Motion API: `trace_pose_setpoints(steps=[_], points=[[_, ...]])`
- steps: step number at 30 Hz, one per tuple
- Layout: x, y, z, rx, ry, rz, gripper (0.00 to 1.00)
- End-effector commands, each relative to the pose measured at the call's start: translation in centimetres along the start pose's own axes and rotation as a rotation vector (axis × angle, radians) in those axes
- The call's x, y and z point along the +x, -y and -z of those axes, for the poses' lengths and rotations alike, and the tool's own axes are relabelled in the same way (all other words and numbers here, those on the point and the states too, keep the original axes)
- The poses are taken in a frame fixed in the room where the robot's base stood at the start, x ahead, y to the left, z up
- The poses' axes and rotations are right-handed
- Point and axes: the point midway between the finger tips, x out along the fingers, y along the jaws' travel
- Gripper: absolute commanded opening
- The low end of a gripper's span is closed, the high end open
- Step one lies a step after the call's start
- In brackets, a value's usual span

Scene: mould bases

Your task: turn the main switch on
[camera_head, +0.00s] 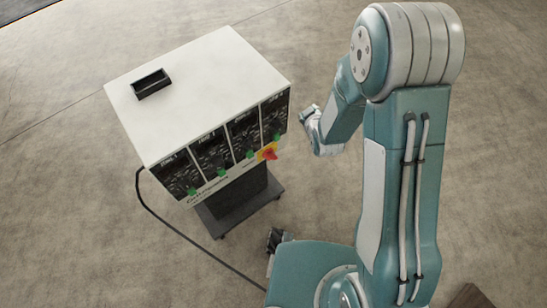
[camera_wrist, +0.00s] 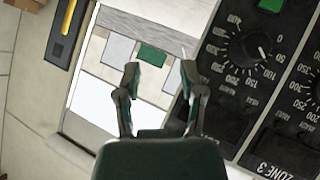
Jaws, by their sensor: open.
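The main switch (camera_head: 268,152) is a red knob on a yellow plate, at the lower right of the front of a white control box (camera_head: 205,72). I cannot tell its setting from here. I cannot make it out in the wrist view. My gripper (camera_wrist: 159,72) is open, with nothing between its two fingers. In the head view the end of my arm is just right of the box, apart from the switch. In the wrist view the fingers are in front of a dark zone panel (camera_wrist: 225,120) and a pale strip with a green switch (camera_wrist: 152,54).
The box front has several dark zone panels with dials (camera_wrist: 252,45) and green switches (camera_head: 221,172). A black tray (camera_head: 151,84) is on its top. The box stands on a dark wheeled base (camera_head: 235,212). A black cable (camera_head: 178,228) runs across the floor.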

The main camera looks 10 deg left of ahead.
Motion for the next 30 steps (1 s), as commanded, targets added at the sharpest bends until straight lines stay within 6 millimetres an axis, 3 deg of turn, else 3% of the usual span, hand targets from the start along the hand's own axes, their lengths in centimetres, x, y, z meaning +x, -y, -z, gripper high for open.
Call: trace_pose_setpoints(steps=[1,9,18,24,30], points=[[0.9,1.8,-1.2,-0.03,-0.015,0.009,0.51],[3.2,8.7,-6.0,-0.167,-0.142,0.007,0.51],[2.3,16.2,-12.5,-0.313,-0.285,-0.011,0.51],[0.8,18.7,-15.1,-0.367,-0.347,-0.029,0.51],[1.2,19.1,-15.2,-0.376,-0.363,-0.036,0.51]])
